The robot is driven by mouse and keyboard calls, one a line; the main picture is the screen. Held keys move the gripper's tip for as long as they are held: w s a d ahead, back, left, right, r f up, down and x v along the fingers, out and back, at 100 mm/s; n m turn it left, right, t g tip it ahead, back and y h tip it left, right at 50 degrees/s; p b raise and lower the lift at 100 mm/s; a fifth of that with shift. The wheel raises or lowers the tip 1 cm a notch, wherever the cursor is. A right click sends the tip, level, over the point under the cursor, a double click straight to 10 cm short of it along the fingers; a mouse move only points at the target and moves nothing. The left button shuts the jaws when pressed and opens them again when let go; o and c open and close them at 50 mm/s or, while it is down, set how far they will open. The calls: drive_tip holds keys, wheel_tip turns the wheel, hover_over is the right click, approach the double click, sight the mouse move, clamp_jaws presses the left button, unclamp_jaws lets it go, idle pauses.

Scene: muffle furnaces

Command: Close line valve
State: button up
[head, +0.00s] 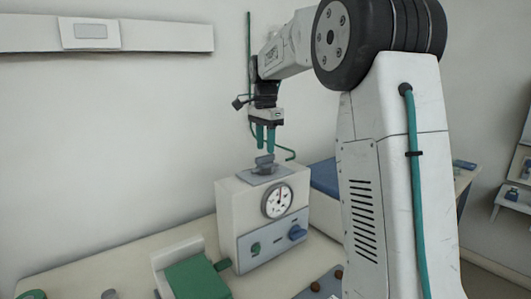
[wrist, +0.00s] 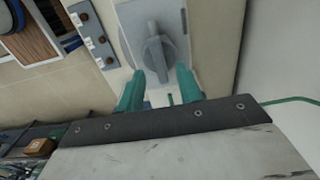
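A grey valve knob (head: 265,161) stands on a flat grey plate on top of a white box with a round gauge (head: 278,201). The wrist view shows the knob (wrist: 154,52) from above, with a raised grip bar across a round base. I take this knob to be the line valve; no label is readable. My gripper (head: 265,147) points down just above the knob. Its two teal fingers are apart with nothing between them. In the wrist view, the fingertips of my gripper (wrist: 158,80) lie at the near side of the knob; I cannot tell whether they touch it.
The box front carries a green knob (head: 255,249) and a blue knob (head: 297,232). A blue-topped object (head: 325,176) stands behind right.

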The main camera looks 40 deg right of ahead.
sight(265, 156)
drive_tip(key=shift+f, duration=1.6)
clamp_jaws()
